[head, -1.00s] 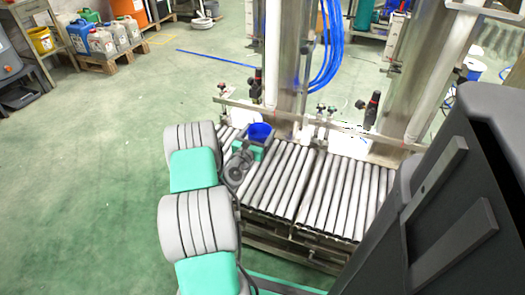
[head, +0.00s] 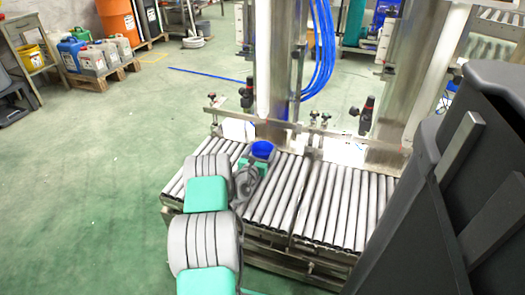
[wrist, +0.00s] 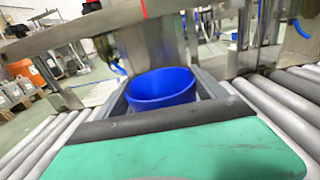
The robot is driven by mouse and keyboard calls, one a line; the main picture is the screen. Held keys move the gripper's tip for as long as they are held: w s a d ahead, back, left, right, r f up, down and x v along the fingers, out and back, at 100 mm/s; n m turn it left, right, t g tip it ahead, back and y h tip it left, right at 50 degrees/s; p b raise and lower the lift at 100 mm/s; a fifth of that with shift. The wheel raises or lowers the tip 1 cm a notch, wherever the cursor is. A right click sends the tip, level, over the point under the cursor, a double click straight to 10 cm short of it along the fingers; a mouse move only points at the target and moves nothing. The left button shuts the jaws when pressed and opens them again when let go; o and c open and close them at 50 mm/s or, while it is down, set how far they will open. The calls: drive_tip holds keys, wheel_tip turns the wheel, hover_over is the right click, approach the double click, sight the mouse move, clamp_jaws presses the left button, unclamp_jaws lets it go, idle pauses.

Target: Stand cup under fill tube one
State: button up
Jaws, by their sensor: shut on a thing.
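The blue cup (head: 263,149) is upright over the roller conveyor (head: 310,195), near its back rail. In the wrist view the cup (wrist: 162,88) sits between the two grey fingers of my gripper (wrist: 165,100), which is shut on it. In the head view my gripper (head: 252,172) reaches in from the left and partly hides the cup's lower part. Two fill tubes stand behind the conveyor, a left tube (head: 263,60) and a right tube (head: 428,125). The cup is close in front of the left tube. I cannot tell whether the cup's base touches the rollers.
A metal rail (head: 300,126) with black-knobbed clamps (head: 366,115) runs along the back of the conveyor. Steel columns and blue hoses (head: 322,50) rise behind it. Jerrycans on a pallet (head: 95,78) stand far left. The green floor at left is clear.

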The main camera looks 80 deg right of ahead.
drive_tip(key=o, duration=1.5)
drive_tip(key=shift+f, duration=0.1)
